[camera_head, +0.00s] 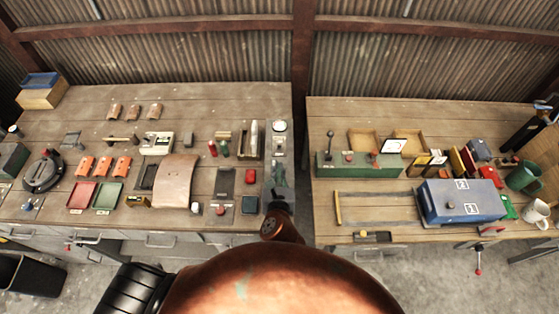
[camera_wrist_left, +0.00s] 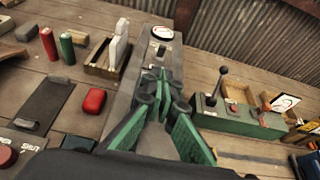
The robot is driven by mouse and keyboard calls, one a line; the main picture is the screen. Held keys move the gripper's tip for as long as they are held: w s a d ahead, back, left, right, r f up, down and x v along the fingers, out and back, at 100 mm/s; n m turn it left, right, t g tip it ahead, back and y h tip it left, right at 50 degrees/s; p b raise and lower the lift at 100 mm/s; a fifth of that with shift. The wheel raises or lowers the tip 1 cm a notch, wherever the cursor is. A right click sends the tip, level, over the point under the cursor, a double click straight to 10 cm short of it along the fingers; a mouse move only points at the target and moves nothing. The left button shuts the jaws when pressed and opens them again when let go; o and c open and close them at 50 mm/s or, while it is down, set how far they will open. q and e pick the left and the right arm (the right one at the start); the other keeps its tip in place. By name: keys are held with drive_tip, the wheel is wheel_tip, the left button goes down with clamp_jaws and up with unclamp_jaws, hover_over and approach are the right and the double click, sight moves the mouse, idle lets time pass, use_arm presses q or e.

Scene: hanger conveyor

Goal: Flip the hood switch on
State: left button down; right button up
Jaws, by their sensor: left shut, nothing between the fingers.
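A narrow grey panel (camera_head: 283,155) lies at the right end of the left bench. It carries a round white gauge (camera_head: 280,126) at its far end, which also shows in the left wrist view (camera_wrist_left: 162,32). Just nearer than the gauge is a small switch (camera_wrist_left: 160,49), likely the hood switch; its position is too small to tell. My left gripper (camera_head: 279,168), with green fingers, is over the panel on the near side of the switch. In the left wrist view its fingertips (camera_wrist_left: 157,76) are together and empty, and they hide part of the panel. My right gripper is not in view.
Left of the panel stand a wooden holder (camera_wrist_left: 112,57) with upright white pieces and a red block (camera_wrist_left: 94,100). Across a gap, the right bench bears a green lever box (camera_head: 355,164) and a blue box (camera_head: 460,201). A corrugated wall rises behind.

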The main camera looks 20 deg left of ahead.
use_arm(q)
approach(280, 148)
drive_tip(key=shift+w+a, duration=0.25)
drive_tip(key=shift+w, duration=0.1)
drive_tip(key=x, duration=0.3)
drive_tip(key=shift+w, duration=0.3)
drive_tip(key=shift+w+a+f, duration=0.1)
drive_tip(key=shift+w+f, duration=0.05)
drive_tip(key=shift+w, duration=0.1)
drive_tip(key=shift+w+a, duration=0.1)
drive_tip(key=shift+w, duration=0.1)
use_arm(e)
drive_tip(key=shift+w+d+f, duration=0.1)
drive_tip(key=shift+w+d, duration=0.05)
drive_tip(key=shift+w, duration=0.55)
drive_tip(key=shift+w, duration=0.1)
